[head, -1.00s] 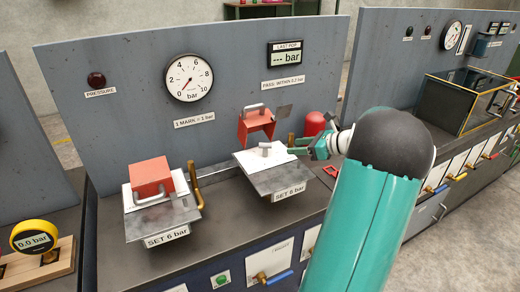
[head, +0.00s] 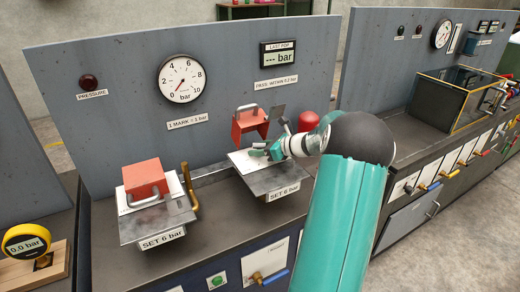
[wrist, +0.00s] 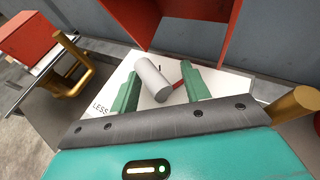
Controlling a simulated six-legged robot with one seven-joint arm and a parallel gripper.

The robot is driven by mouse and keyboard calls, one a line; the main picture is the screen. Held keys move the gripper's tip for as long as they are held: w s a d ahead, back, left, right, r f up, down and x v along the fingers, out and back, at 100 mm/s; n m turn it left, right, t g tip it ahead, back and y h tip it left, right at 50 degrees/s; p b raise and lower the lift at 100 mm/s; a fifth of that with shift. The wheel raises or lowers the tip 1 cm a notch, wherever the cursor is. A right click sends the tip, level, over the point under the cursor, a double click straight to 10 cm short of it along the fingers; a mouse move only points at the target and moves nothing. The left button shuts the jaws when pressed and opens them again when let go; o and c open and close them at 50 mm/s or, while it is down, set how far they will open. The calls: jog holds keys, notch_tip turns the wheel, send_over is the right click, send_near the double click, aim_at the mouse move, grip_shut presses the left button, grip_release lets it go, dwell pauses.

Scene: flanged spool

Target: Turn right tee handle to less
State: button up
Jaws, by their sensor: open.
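The right tee handle (wrist: 153,79) is a light grey cylindrical bar on the white plate of the right station. In the wrist view it lies between and slightly beyond the two green fingers of my gripper (wrist: 166,90), which are apart. "LESS" is printed on the white plate (wrist: 113,94) at the left of the handle; a red pointer shows just right of it. In the head view my gripper (head: 262,150) is low over the right station's plate (head: 240,163) and hides the handle. I cannot tell whether the fingers touch the handle.
A red cover with a grey handle (head: 249,124) stands open behind the right handle. A brass pipe (wrist: 293,104) is close at the right in the wrist view. The left station has a shut red cover (head: 144,178). The pressure gauge (head: 181,79) reads near 0.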

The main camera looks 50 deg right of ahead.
grip_shut()
jog(key=shift+r, duration=0.1)
jog(key=shift+d+r, duration=0.1)
jog(key=shift+d, duration=0.15)
dwell(1.1)
jog(key=shift+c, duration=0.9)
grip_release()
jog(key=shift+d, duration=0.1)
jog(key=shift+o, duration=0.9)
jog(key=shift+a, duration=0.25)
jog(key=v, duration=1.3)
jog(key=shift+s+d+r, duration=0.1)
jog(key=shift+s, duration=0.2)
jog(key=shift+c, duration=0.2)
